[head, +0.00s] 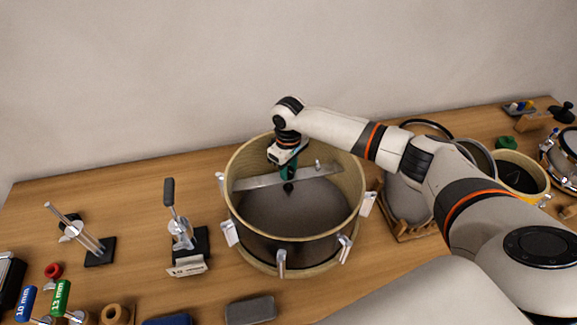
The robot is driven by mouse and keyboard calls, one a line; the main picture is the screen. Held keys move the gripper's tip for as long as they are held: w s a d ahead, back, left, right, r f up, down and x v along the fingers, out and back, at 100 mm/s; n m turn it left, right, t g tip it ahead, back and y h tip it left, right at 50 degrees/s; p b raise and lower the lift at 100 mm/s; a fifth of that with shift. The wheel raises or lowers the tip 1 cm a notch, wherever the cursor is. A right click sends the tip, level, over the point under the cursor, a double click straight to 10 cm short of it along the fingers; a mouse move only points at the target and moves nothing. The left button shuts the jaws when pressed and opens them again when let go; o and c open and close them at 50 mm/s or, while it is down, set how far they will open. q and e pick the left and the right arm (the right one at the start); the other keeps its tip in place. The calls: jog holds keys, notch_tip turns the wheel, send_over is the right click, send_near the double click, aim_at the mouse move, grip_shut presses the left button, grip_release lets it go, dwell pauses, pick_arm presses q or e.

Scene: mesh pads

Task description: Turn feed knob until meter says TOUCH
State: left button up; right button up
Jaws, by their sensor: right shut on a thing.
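A round drum-like shell (245,165) with a pale wooden rim and silver clamps stands mid-table with dark mesh inside. A grey metal bar (252,182) spans the inside of the shell. My right gripper (288,172) reaches down over the bar from above and is shut on what appears to be the feed knob, which the fingers hide. A small dark tip (289,188) shows just below the fingers, above the mesh. I cannot make out a meter or its reading. My left gripper is not in view.
A toggle clamp (181,235) and a rod stand (100,250) are on the left. Blue and green handled tools (60,298) are at the front left. A grey block (250,310) lies in front. A rack of round frames and another drum (540,178) are at the right.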

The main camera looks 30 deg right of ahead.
jog(key=m+p, duration=0.2)
jog(key=p, duration=0.1)
jog(key=m+p, duration=0.2)
jog(key=shift+r, duration=0.25)
jog(key=shift+f+m+p, duration=0.15)
jog(key=shift+m+p, duration=1.35)
jog(key=shift+m, duration=0.2)
jog(key=shift+w, duration=0.1)
jog(key=o, duration=1)
notch_tip(320, 180, up, 12)
jog(key=b, duration=0.3)
jog(key=shift+f, duration=0.1)
